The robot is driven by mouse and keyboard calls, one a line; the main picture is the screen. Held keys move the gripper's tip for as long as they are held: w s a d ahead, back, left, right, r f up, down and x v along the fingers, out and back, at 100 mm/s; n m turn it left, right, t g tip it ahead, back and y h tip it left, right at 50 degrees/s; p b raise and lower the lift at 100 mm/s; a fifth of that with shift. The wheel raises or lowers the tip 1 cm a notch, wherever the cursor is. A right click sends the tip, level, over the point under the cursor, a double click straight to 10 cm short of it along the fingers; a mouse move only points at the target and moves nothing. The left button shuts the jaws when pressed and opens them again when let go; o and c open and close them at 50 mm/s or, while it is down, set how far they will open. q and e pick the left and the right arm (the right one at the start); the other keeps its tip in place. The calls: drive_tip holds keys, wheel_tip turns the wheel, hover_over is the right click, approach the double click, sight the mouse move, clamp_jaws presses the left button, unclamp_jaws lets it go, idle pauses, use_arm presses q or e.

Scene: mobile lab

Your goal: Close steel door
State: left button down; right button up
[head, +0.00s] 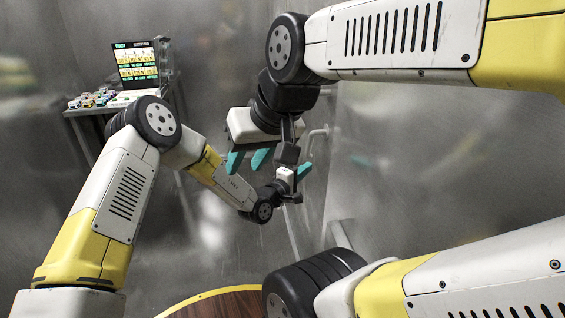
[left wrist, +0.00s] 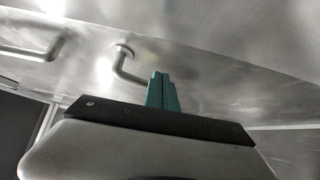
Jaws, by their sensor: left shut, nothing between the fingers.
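The steel door appears to be the grey metal panel (head: 420,150) at the right of the head view, with a bent tubular handle (head: 319,133) near its left edge. Its angle is hard to judge. The left wrist view shows a metal panel (left wrist: 225,70) above the gripper and a bent handle (left wrist: 122,66) just left of and behind the fingertips. My left gripper (head: 304,171) is shut and empty, close to the handle; contact cannot be told. Its teal fingers (left wrist: 162,92) are together. My right gripper (head: 248,160) is open and empty, left of the handle.
A side table (head: 88,108) at the back left carries a lit screen (head: 136,62) and several small coloured items (head: 92,98). A round wooden top (head: 225,303) with a yellow rim is at the bottom. Another tubular bar (left wrist: 35,48) shows at the wrist view's left. My arms are close together.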

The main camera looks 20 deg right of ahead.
use_arm(q)
drive_tip(key=shift+a, duration=0.1)
drive_tip(key=v, duration=0.7)
drive_tip(key=shift+s+a, duration=0.2)
drive_tip(key=shift+a, duration=0.05)
